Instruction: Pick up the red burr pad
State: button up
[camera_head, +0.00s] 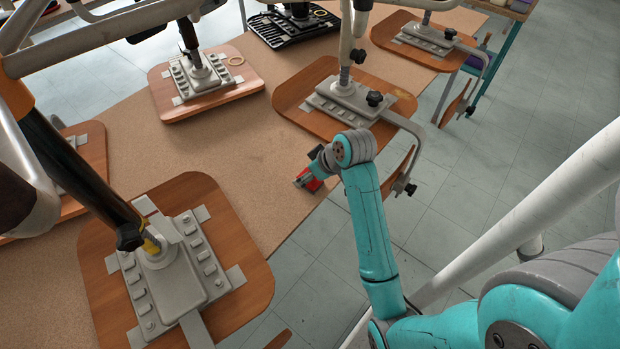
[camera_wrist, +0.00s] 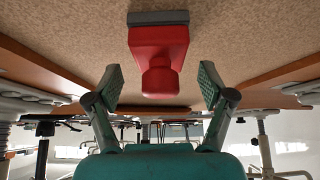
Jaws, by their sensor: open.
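The red burr pad (camera_wrist: 158,50) shows in the wrist view at the top middle, a red body with a rounded knob and a grey base strip, on the tan tabletop. In the head view the red pad (camera_head: 309,183) sits near the table's edge, partly hidden behind my wrist. My gripper (camera_wrist: 161,85) is open, with one green-padded finger on each side of the pad's knob and a gap on both sides. In the head view the gripper's fingers are mostly hidden by the teal arm.
The tan table (camera_head: 225,150) bears several upturned chairs. One wooden seat (camera_head: 290,85) lies just behind the pad, and another seat (camera_head: 255,240) lies to the front left. A metal bar (camera_head: 425,150) with a black knob hangs close to the right of my arm. Bare tabletop lies left of the pad.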

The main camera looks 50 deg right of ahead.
jog(key=shift+x, duration=0.95)
jog(key=c, duration=1.4)
